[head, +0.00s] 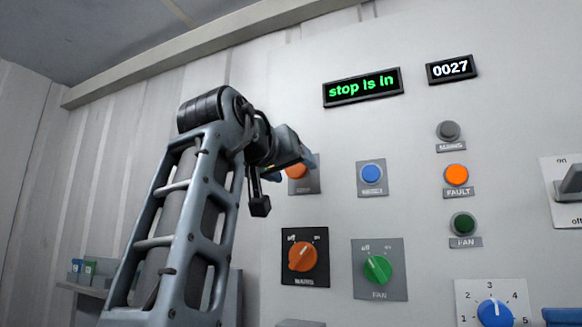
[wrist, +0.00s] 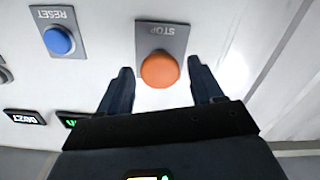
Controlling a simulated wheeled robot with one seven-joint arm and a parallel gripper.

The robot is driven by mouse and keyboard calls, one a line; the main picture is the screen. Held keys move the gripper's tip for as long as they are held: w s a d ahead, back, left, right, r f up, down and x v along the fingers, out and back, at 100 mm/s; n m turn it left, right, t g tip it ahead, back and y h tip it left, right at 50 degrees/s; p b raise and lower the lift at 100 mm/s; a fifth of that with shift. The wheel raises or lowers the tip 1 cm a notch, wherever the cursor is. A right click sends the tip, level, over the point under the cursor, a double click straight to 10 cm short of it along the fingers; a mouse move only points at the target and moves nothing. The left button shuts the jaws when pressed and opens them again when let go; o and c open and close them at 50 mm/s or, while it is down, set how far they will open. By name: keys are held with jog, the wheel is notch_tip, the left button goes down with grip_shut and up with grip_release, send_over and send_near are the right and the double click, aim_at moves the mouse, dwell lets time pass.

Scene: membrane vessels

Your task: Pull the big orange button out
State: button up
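The big orange stop button (wrist: 160,70) sits on a grey plate marked STOP, upside down in the wrist view. In the head view the button (head: 296,172) is partly hidden behind my gripper (head: 309,161). In the wrist view my gripper (wrist: 160,66) is open, with one dark finger on each side of the button. A gap shows between the button and each finger. I cannot tell whether the fingertips reach past the button's edge. A display (head: 363,87) reads "stop is in" in green.
A blue reset button (head: 371,174) is right of the stop button. Orange mains (head: 303,256) and green fan (head: 377,269) knobs are below. Indicator lamps, a blue dial (head: 494,313) and a lever switch (head: 570,184) are further right. A counter (head: 450,69) reads 0027.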

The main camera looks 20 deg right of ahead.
jog(key=shift+o, duration=0.6)
jog(key=b+v, duration=0.1)
jog(key=v, duration=0.6)
jog(key=shift+s+a, duration=0.25)
